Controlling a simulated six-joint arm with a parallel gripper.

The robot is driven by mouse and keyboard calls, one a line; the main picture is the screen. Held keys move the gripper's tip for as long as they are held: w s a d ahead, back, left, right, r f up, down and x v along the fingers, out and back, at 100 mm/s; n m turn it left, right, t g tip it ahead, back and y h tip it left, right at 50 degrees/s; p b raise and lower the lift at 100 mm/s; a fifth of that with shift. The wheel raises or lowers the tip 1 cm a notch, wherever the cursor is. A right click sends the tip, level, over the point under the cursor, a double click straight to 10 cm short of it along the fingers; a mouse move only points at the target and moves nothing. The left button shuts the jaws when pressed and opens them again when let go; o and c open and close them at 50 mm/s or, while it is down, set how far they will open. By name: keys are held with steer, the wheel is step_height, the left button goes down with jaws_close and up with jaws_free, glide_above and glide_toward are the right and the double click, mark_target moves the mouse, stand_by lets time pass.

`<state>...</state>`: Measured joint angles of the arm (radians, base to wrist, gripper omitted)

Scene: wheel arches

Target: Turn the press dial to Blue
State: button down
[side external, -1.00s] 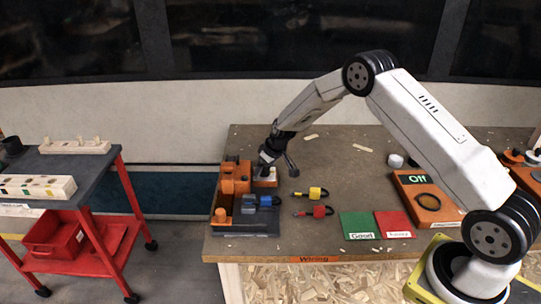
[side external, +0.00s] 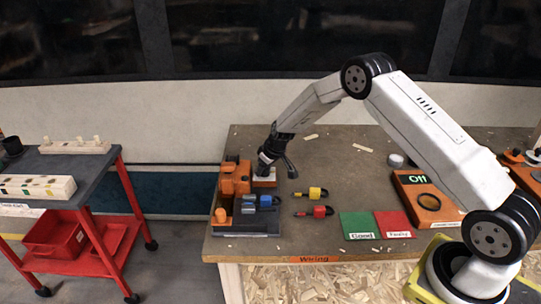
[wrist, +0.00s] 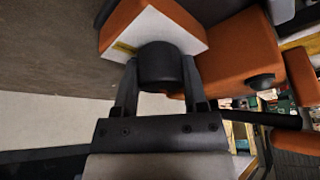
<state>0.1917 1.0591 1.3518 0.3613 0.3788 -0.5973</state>
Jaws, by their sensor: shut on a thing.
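The press dial is a dark round knob (wrist: 160,66) in the wrist view, on the pale face of an orange box (wrist: 150,27). My gripper (wrist: 158,80) is shut on the knob, one finger on each side. In the side view my gripper (side external: 266,164) points down at the dial box (side external: 265,181) and hides the knob. The box stands right beside the orange press (side external: 235,178). Neither the pointer nor the Blue mark can be read in these views.
Blue connectors (side external: 265,200) sit by the press. Yellow (side external: 315,192) and red (side external: 319,211) connectors lie on the table to its right. Green (side external: 359,226) and red (side external: 394,224) mats and an orange unit reading Off (side external: 428,200) are further right.

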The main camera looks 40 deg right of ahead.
steer(key=shift+a+m+h, duration=0.1)
steer(key=shift+m+h, duration=0.3)
steer(key=shift+m, duration=0.5)
steer(key=shift+m+h, duration=0.8)
steer(key=shift+m, duration=1.2)
steer(key=shift+m+g+h, duration=0.45)
steer(key=shift+m, duration=1)
steer(key=shift+m+g+h, duration=0.45)
steer(key=shift+m, duration=1)
steer(key=shift+s, duration=0.1)
steer(key=shift+c, duration=0.7)
jaws_free()
steer(key=shift+n, duration=0.3)
